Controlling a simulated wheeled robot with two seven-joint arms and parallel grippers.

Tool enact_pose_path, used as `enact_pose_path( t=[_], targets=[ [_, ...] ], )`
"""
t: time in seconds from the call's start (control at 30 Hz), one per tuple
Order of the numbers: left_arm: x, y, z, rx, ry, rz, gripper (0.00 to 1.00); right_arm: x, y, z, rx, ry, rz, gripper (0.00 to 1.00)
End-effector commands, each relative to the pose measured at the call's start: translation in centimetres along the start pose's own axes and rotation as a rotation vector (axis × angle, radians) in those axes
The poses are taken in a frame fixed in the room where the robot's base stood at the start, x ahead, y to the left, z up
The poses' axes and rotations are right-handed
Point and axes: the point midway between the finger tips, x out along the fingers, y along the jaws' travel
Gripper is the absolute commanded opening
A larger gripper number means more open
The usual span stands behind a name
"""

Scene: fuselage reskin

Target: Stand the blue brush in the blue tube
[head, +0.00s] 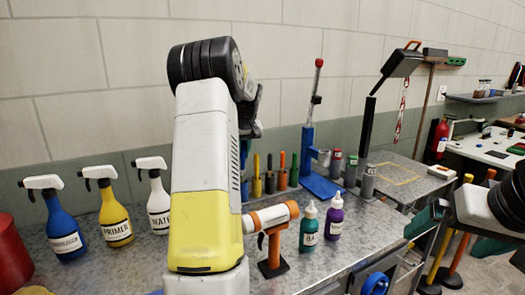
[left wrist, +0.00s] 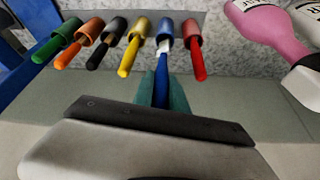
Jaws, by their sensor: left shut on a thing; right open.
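The blue brush (left wrist: 161,68) is clasped by its handle between the teal fingers of my left gripper (left wrist: 162,90) in the left wrist view. Its pale end overlaps the mouth of the blue tube (left wrist: 165,27), roughly in line with it. I cannot tell how far it is inside. The blue tube stands in a row between the yellow tube (left wrist: 137,27) and the red tube (left wrist: 192,30). In the head view my left arm hides most of this spot. My right gripper (head: 427,218) is open at the right, far from the tubes.
Green, orange and black brushes stand in tubes beyond the yellow one. In the head view, spray bottles (head: 115,215), an orange-and-white tool (head: 272,232) and dropper bottles (head: 310,228) stand on the bench. A blue stand (head: 308,150) rises behind the tubes.

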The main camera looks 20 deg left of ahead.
Motion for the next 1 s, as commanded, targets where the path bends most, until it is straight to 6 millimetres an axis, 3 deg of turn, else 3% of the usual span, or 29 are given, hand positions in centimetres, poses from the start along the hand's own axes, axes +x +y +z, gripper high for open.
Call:
enact_pose_path(
  t=[1.0],
  targets=[
    [2.4,0.0,1.0,0.000,-0.001,-0.001,0.00,0.0,0.0,0.0,0.000,0.000,0.000,1.00]
  ],
)
